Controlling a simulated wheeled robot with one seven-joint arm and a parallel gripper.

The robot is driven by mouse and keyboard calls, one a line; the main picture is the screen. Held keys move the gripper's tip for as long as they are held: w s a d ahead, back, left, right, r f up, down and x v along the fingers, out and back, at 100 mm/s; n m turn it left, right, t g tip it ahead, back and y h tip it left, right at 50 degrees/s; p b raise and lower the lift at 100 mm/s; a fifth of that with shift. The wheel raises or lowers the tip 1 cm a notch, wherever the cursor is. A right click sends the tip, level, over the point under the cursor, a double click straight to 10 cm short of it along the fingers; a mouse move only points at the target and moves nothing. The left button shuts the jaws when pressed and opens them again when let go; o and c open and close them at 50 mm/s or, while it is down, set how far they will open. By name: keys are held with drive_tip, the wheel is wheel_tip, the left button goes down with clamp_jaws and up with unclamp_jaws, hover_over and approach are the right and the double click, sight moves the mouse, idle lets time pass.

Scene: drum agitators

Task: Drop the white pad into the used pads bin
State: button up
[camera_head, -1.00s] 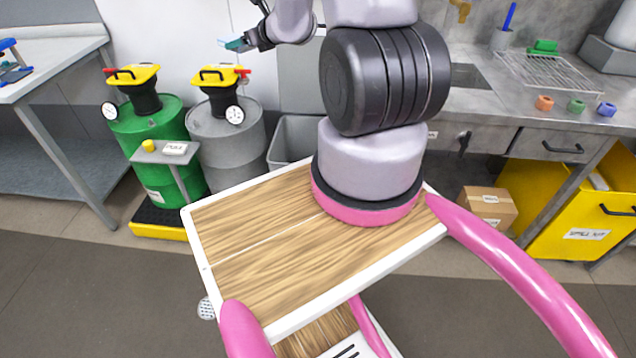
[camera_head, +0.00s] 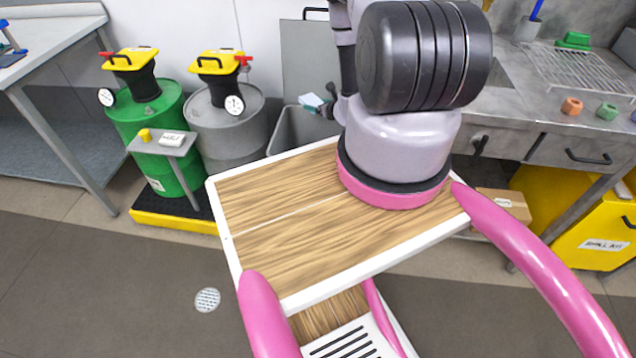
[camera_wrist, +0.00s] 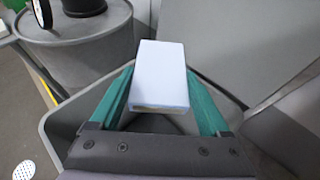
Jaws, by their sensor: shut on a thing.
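The white pad (camera_wrist: 161,75) is a pale block between the teal fingers of my gripper (camera_wrist: 160,100) in the wrist view. My gripper is shut on it. In the head view the pad (camera_head: 311,100) shows small at the end of my gripper (camera_head: 320,107). A grey bin (camera_head: 287,132) with an open top stands behind my wooden deck, and the pad is over its opening. The bin's rim (camera_wrist: 62,118) surrounds the pad in the wrist view. No label on the bin is visible, and its inside is mostly hidden.
A grey drum (camera_head: 228,125) and a green drum (camera_head: 150,125), each with a yellow-topped agitator, stand left of the bin. A small stand (camera_head: 163,142) is in front of them. A grey raised panel (camera_head: 310,60) is behind the bin. A steel counter (camera_head: 500,105) is at right.

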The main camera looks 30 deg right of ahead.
drive_tip(key=shift+s+d+f, duration=0.1)
drive_tip(key=shift+d+f, duration=0.15)
drive_tip(key=shift+f, duration=0.35)
wheel_tip(320, 180, down, 5)
drive_tip(key=shift+f, duration=0.15)
drive_tip(key=o, duration=1.3)
drive_tip(key=shift+o, duration=0.2)
wheel_tip(320, 180, up, 10)
